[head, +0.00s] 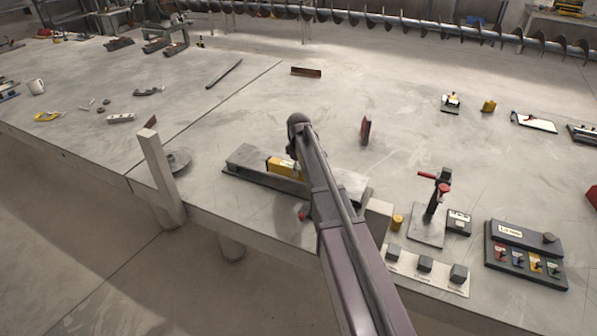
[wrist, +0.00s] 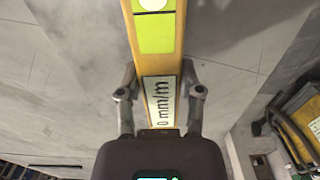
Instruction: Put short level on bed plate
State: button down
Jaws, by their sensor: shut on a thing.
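The short level is a yellow bar. In the wrist view the short level (wrist: 155,60) runs up from my gripper, showing a bright green vial and a white "mm/m" label. My gripper (wrist: 163,92) has its fingers closed on both sides of it. In the head view the yellow level (head: 284,166) appears over the middle of the long grey bed plate (head: 243,158) near the table's front edge. My arm hides the gripper and part of the plate there. Whether the level touches the plate or hangs above it, I cannot tell.
A white post (head: 157,170) stands left of the plate at the table edge. A dark red block (head: 366,130) stands behind it. A stand with a red handle (head: 432,205) and a panel of coloured switches (head: 525,255) are at right.

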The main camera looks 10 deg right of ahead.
jog(key=shift+f+b, duration=0.5)
jog(key=shift+b, duration=0.05)
jog(key=shift+c, duration=1.3)
grip_release()
jog(key=shift+r+p, duration=0.25)
jog(key=shift+p, duration=0.05)
notch_tip(320, 180, up, 13)
jog(key=p, duration=1.2)
jog(key=shift+f, duration=0.2)
jog(key=s+m, duration=1)
jog(key=s, duration=1.9)
jog(key=shift+m, duration=0.4)
